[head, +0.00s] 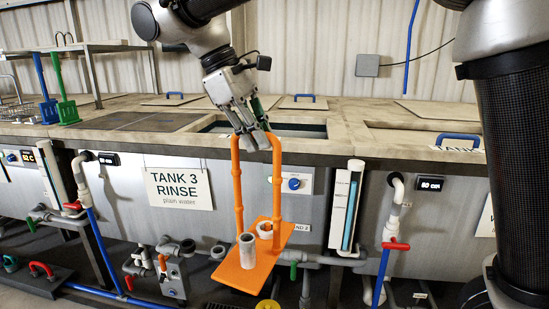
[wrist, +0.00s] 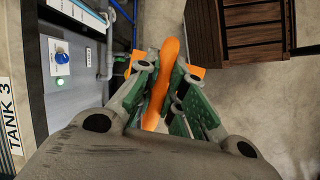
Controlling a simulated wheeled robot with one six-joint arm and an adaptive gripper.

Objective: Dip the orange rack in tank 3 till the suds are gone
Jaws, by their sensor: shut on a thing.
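The orange rack (head: 238,200) hangs from my gripper (head: 254,138) in front of the tank bench, slightly tilted. Its tall handle reaches up into the jaws, and its flat base (head: 238,273) carries two grey-white ring-shaped parts (head: 247,251). No suds can be made out on it. In the wrist view, my gripper (wrist: 165,85) is shut on the rack's orange handle (wrist: 158,75). Tank 3 (head: 290,130) is open behind and above the rack base, with dark liquid or shadow inside. Its sign (head: 178,184) reads "TANK 3 RINSE plain water".
Tank lids with blue handles (head: 304,98) lie on the bench top. A level tube (head: 346,205), pipes and valves (head: 396,245) line the bench front. A brown wooden crate (wrist: 255,30) shows in the wrist view.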

